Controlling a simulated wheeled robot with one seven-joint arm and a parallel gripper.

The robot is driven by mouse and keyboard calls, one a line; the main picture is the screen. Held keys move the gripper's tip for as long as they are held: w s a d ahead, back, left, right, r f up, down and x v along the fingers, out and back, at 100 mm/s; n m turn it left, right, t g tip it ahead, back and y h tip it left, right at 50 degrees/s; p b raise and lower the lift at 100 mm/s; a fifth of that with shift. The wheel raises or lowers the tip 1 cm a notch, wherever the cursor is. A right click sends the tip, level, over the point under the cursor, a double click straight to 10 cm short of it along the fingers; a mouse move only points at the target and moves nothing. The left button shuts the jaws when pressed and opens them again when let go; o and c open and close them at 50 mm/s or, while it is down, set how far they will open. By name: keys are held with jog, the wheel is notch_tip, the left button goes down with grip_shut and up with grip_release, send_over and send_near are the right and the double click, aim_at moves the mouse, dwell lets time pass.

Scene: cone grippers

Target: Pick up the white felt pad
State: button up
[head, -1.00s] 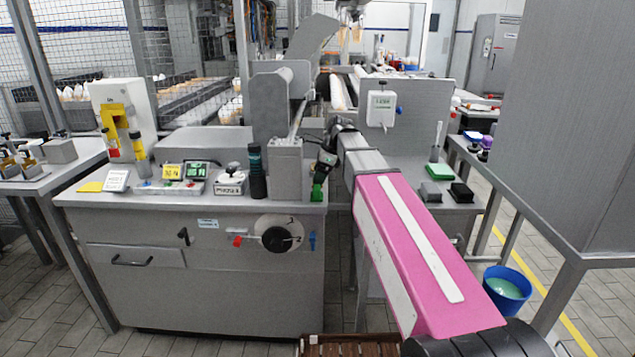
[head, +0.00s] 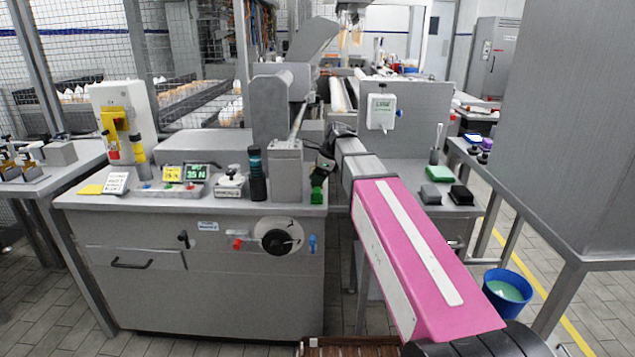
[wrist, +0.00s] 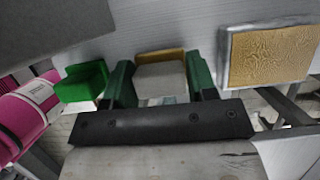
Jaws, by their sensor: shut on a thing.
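My gripper (wrist: 160,85) has two green fingers in the wrist view. A pale white pad with a tan edge (wrist: 160,76) sits between them, and the fingers are shut on it. It looks like the white felt pad. In the head view my gripper (head: 318,190) is at the end of my pink arm, beside the right end of the grey machine top. The pad cannot be made out there. Whether the pad still touches the surface beneath cannot be told.
The grey machine top (head: 215,207) carries a black-and-teal cylinder (head: 256,175) and small display boxes (head: 183,173) left of my gripper. A green block (head: 439,173) and a black block (head: 461,194) lie to the right. A tan textured panel (wrist: 268,57) shows in the wrist view.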

notch_tip(320, 180, up, 9)
jog(key=shift+r, duration=0.2)
dwell(0.4)
jog(key=shift+o, duration=0.7)
